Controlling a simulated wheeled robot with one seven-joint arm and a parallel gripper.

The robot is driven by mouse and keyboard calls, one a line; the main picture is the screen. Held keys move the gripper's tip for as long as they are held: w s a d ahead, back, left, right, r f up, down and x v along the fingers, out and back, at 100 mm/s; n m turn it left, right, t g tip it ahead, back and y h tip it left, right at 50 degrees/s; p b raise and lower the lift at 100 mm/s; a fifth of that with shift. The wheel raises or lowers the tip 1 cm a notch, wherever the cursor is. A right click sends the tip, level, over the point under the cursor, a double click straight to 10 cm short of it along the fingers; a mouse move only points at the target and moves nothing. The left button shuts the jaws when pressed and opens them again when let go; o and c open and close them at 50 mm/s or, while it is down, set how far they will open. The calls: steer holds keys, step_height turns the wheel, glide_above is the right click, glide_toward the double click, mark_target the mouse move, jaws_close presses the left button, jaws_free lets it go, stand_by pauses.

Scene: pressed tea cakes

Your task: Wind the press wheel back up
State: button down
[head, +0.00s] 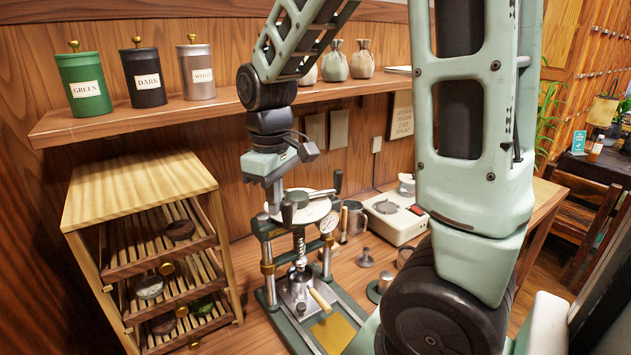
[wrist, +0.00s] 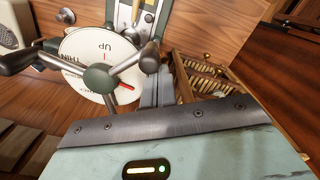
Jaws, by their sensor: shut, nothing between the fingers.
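The press (head: 300,285) stands on the wooden counter, with a vertical screw and a pressure gauge on its right post. Its wheel (head: 308,208) sits on top, with dark-knobbed spokes over a white dial. The wheel hub (wrist: 98,78) and spokes also show in the wrist view. The dial (wrist: 82,46) there reads "UP" and "THIN" in part, with red marks. My gripper (head: 274,205) points down at the left edge of the wheel. Its fingers (wrist: 157,78) are shut and empty, right beside one spoke's knob (wrist: 149,58). I cannot tell whether they touch it.
A slatted wooden rack (head: 140,190) with tea cakes stands to the left. A shelf (head: 230,100) with green, dark and white canisters runs behind. A scale (head: 393,215) and small metal pieces lie right of the press. My arm hides part of the right side.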

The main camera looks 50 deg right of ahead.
steer(key=shift+s, duration=0.1)
steer(key=shift+s+d, duration=0.4)
steer(key=shift+s, duration=0.35)
steer(key=shift+s+d, duration=0.4)
steer(key=shift+s, duration=0.35)
steer(key=s+d, duration=0.2)
steer(key=shift+s+d, duration=0.15)
steer(key=shift+d, duration=0.2)
steer(key=shift+d, duration=0.1)
steer(key=shift+s+d, duration=0.3)
steer(key=shift+d, duration=0.5)
steer(key=shift+s+d, duration=0.3)
steer(key=shift+d, duration=0.45)
